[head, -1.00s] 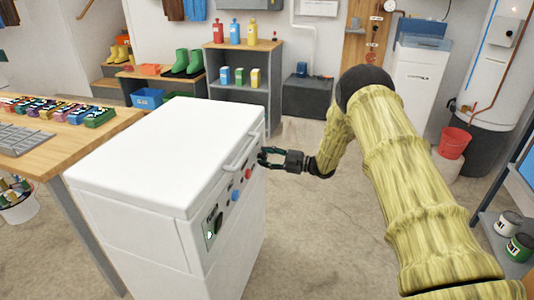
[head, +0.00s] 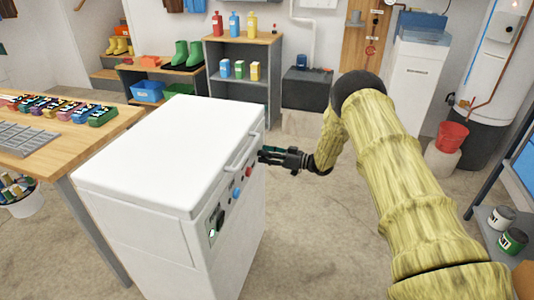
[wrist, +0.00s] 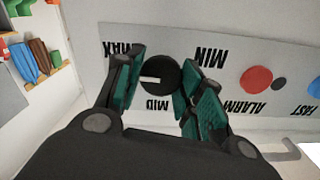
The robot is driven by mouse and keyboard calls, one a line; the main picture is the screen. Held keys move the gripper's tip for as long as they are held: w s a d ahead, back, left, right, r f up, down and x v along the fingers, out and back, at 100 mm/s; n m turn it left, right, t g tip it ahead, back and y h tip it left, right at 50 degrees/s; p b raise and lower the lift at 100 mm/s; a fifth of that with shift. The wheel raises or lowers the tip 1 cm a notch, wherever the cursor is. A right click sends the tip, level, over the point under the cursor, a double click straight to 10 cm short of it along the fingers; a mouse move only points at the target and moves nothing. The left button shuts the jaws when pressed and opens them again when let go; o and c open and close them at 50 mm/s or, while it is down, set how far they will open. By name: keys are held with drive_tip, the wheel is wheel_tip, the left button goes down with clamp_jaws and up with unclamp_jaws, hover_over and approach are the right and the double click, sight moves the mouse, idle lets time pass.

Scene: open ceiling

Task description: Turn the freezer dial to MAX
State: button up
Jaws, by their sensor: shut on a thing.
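The white chest freezer (head: 165,150) stands at the left, its front panel facing right. My gripper (head: 262,155) is at the far end of that panel, below the handle. In the wrist view the black round freezer dial (wrist: 160,72) sits between my gripper's green-padded fingers (wrist: 158,80), which are shut on its sides. The dial's white pointer mark points left in the picture, between the upside-down MAX label (wrist: 122,49) and MID label (wrist: 158,104). The MIN label (wrist: 209,56) is at the right. The head view hides the dial behind my fingers.
A red button (wrist: 256,79) and a blue button (head: 236,194) share the panel with the dial. The freezer handle (head: 241,152) juts out close to my gripper. A workbench (head: 110,130) stands behind the freezer at the left. The concrete floor in front is clear.

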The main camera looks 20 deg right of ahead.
drive_tip(key=shift+m, duration=0.7)
drive_tip(key=o, duration=1)
drive_tip(key=shift+d, duration=0.1)
drive_tip(key=v, duration=1.2)
drive_tip(key=shift+f, duration=0.15)
